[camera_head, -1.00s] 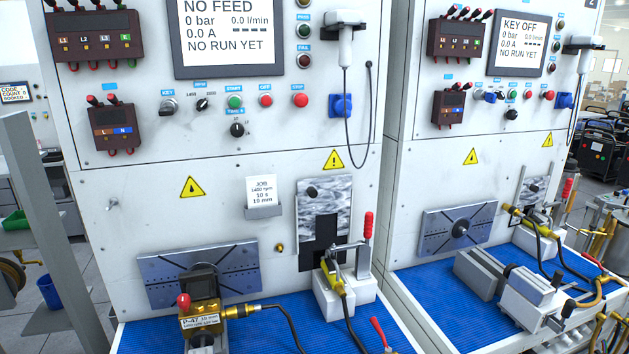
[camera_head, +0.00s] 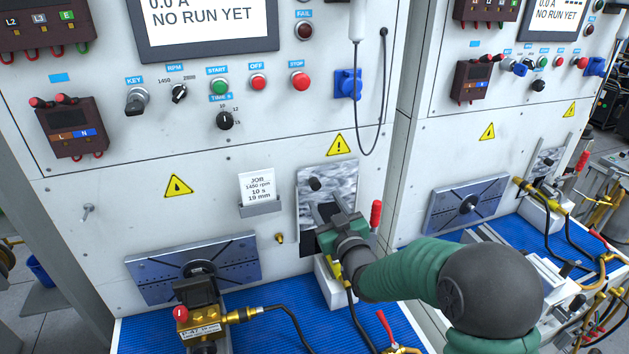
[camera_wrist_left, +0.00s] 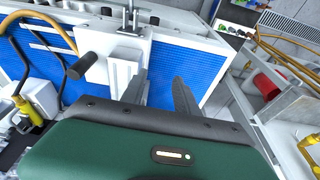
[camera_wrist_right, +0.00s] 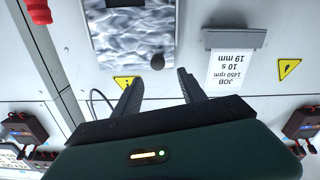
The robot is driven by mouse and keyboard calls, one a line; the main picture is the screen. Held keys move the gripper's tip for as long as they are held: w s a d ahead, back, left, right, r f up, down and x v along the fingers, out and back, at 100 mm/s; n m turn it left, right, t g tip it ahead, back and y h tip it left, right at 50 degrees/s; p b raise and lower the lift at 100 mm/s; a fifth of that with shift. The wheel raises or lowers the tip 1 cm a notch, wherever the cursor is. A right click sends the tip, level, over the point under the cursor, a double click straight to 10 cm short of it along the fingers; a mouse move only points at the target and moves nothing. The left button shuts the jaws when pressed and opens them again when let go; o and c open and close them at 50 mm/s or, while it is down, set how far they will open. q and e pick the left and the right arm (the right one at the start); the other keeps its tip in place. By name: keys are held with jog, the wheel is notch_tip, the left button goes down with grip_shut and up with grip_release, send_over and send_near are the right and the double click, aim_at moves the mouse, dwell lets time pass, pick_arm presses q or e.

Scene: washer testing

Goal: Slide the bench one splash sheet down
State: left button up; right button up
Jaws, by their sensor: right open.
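The bench one splash sheet (camera_head: 340,178) is a cloudy, see-through sheet with a dark knob (camera_head: 316,184), on the left bench's front panel. Its lower part is hidden behind my right gripper. My right gripper (camera_head: 322,209) is open and empty in front of the sheet, a little below the knob. In the right wrist view, the knob (camera_wrist_right: 157,62) appears near the gap between the parted fingertips (camera_wrist_right: 160,82), apparently not gripped. My left gripper (camera_wrist_left: 160,88) shows only in its own wrist view, open and empty above a blue-topped bench.
A job card holder (camera_head: 260,208) is left of the sheet. A red-handled clamp (camera_head: 375,214) stands to its lower right. A brass pump (camera_head: 200,322) with a hose sits at the lower left. A cable (camera_head: 362,150) hangs above right. Bench two (camera_head: 468,206) stands to the right.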

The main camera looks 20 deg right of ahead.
aim_at(316, 187)
jog(key=w, duration=0.3)
jog(key=w+p, duration=0.1)
jog(key=w, duration=0.2)
jog(key=w+f, duration=0.1)
jog(key=w, duration=0.2)
jog(key=shift+w+d, duration=0.2)
jog(key=shift+w+r+p, duration=0.1)
jog(key=shift+w+p, duration=0.15)
jog(key=shift+p, duration=0.1)
jog(key=shift+r, duration=0.1)
jog(key=shift+s+a, duration=0.1)
jog(key=shift+a, duration=0.05)
jog(key=shift+w+a, duration=0.1)
jog(key=shift+w, duration=0.1)
jog(key=c, duration=0.3)
pick_arm(q)
jog(key=shift+w+d+r, duration=0.2)
jog(key=shift+w+r, duration=0.35)
jog(key=shift+r, duration=0.3)
pick_arm(e)
grip_shut()
